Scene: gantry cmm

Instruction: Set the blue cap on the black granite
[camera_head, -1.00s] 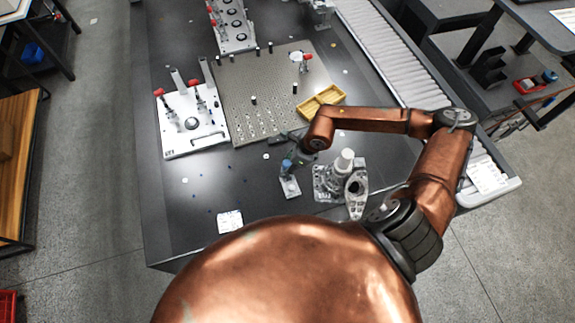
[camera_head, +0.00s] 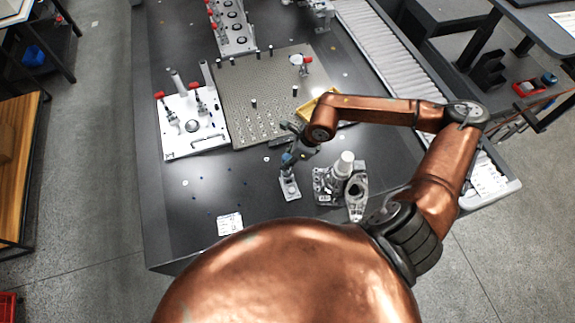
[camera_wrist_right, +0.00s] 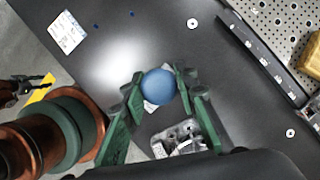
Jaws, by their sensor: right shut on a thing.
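The blue cap (camera_wrist_right: 158,86) is a round blue piece between the fingers of my right gripper (camera_wrist_right: 155,92) in the right wrist view. The fingers are shut on it from both sides. In the head view the cap (camera_head: 287,157) shows small, above a small grey metal fixture (camera_head: 290,188). The fixture also shows below the cap in the right wrist view (camera_wrist_right: 180,138). The black granite (camera_head: 190,220) is the dark table top under everything. My left gripper is not in view.
A grey casting with a white cylinder (camera_head: 344,164) stands right of the fixture. A perforated plate (camera_head: 270,90), a yellow tray (camera_head: 312,106) and a white clamp plate (camera_head: 205,148) lie farther back. A white label (camera_head: 230,224) lies front left; bare granite surrounds it.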

